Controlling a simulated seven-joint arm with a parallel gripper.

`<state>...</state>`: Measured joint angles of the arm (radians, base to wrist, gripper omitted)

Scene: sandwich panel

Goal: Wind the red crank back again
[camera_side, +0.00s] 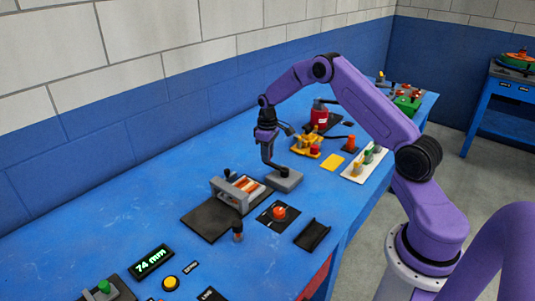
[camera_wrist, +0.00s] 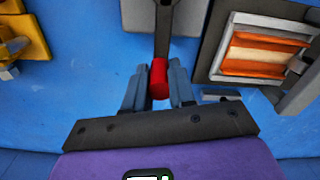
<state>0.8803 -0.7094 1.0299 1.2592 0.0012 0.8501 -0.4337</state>
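The crank's red handle (camera_wrist: 159,79) sits between the two fingers of my gripper (camera_wrist: 159,84) in the wrist view. The fingers are close in on both sides of it and appear shut on it. The crank's dark arm (camera_wrist: 163,30) runs away from the handle toward the top of that view. In the side view my gripper (camera_side: 266,137) points down above the crank's grey base (camera_side: 285,180), with the dark crank arm (camera_side: 268,158) between them. The red handle is mostly hidden by my gripper there.
Beside the crank is a grey vise-like fixture (camera_side: 233,194) with an orange-and-cream striped panel (camera_wrist: 263,54). A red knob on a dark plate (camera_side: 278,212) is in front. A yellow device (camera_side: 306,147) stands behind. A display (camera_side: 152,261) reads 74 mm.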

